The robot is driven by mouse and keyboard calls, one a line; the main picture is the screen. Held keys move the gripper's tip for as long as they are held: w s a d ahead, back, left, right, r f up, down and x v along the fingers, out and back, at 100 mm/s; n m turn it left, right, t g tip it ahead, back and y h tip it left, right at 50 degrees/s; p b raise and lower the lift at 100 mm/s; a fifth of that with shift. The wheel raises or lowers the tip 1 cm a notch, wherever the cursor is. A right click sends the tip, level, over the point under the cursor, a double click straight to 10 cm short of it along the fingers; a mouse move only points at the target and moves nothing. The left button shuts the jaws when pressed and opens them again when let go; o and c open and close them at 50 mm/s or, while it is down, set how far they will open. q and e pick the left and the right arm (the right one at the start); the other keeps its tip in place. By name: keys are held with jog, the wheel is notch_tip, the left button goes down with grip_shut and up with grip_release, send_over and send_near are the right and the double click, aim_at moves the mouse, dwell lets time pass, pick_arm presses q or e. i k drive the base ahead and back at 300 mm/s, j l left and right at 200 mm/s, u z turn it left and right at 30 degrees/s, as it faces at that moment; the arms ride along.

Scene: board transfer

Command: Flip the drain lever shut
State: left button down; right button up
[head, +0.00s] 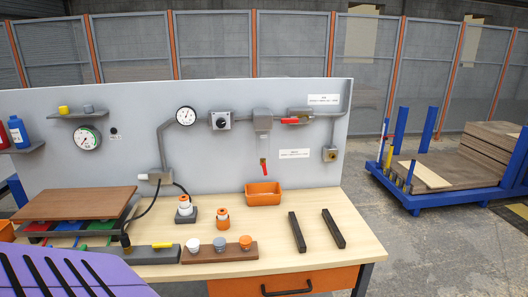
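Two red levers show on the grey upright panel in the head view. One red lever (264,168) hangs straight down below a grey box (262,121), on a pipe coming out of it. A white label (294,154) is to its right. The other red lever (290,121) lies level on the pipe run at the upper right, below a second white label (323,99). The print on both labels is too small to read, so I cannot tell by name which is the drain lever. Neither of my grippers is in view.
An orange bin (263,188) stands on the bench below the hanging lever. Two dark bars (297,232) (333,228), a capped-peg board (220,255) and brown boards (75,204) lie on the wooden bench (270,224). A blue cart (430,199) stands right.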

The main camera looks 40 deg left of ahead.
aim_at(263, 165)
jog(key=u, duration=1.4)
